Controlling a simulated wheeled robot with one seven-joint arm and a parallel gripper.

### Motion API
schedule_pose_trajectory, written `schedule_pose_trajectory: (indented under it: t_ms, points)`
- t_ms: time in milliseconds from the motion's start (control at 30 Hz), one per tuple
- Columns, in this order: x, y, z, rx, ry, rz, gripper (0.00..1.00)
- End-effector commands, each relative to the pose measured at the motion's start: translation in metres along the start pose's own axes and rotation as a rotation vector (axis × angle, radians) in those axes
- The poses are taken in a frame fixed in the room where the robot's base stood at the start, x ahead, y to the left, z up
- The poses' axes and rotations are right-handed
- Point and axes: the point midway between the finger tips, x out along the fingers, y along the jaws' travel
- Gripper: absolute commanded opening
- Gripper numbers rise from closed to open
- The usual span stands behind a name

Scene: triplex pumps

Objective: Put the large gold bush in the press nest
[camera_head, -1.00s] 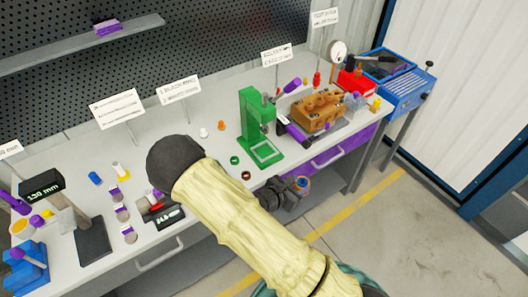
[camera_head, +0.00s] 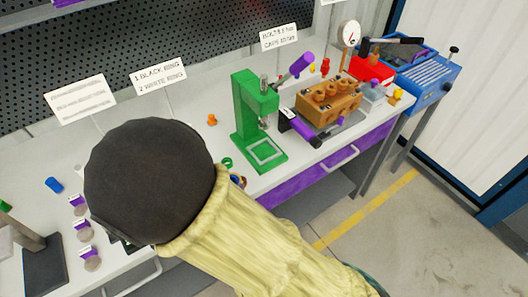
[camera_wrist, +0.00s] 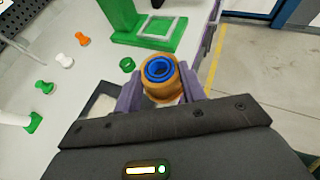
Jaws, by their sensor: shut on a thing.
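A large gold bush (camera_wrist: 160,84) with a blue ring inside its top is held upright between the two purple fingers of my gripper (camera_wrist: 160,90) in the wrist view. It looks to be near the bench's front edge. The green press (camera_head: 248,110) stands on the bench in the head view. Its base has a pale square outline (camera_head: 267,152). The press base also shows beyond the bush in the wrist view (camera_wrist: 150,36), apart from it. In the head view my arm hides most of the gripper; only a small coloured bit shows past it.
A green ring (camera_wrist: 127,64) lies on the bench between bush and press. Orange (camera_wrist: 82,39) and white (camera_wrist: 65,61) small parts stand to the left. A brown block fixture (camera_head: 328,103) and purple cylinder (camera_head: 300,130) are right of the press. Floor is open in front.

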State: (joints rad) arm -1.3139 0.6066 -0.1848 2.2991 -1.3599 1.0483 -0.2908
Motion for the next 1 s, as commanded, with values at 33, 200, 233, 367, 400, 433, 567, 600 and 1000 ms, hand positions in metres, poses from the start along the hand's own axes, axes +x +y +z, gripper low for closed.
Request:
schedule_pose_trajectory:
  t_ms: [33,200,233,367,400,433,567,600,1000]
  points:
    - [-0.001,0.0,0.001,0.0,-0.001,0.0,0.14]
    - [0.0,0.0,0.001,0.0,-0.001,0.0,0.14]
    - [0.0,0.0,0.001,0.001,-0.001,-0.001,0.14]
    - [0.008,0.0,0.005,0.002,-0.001,-0.002,0.14]
    - [0.014,0.0,0.008,0.003,-0.001,-0.003,0.14]
    - [0.019,-0.001,0.011,0.003,-0.002,-0.005,0.14]
    - [0.044,-0.001,0.023,0.002,-0.002,-0.006,0.14]
    - [0.051,-0.001,0.026,0.002,-0.001,-0.006,0.14]
    - [0.13,-0.001,0.065,0.002,-0.002,-0.005,0.14]
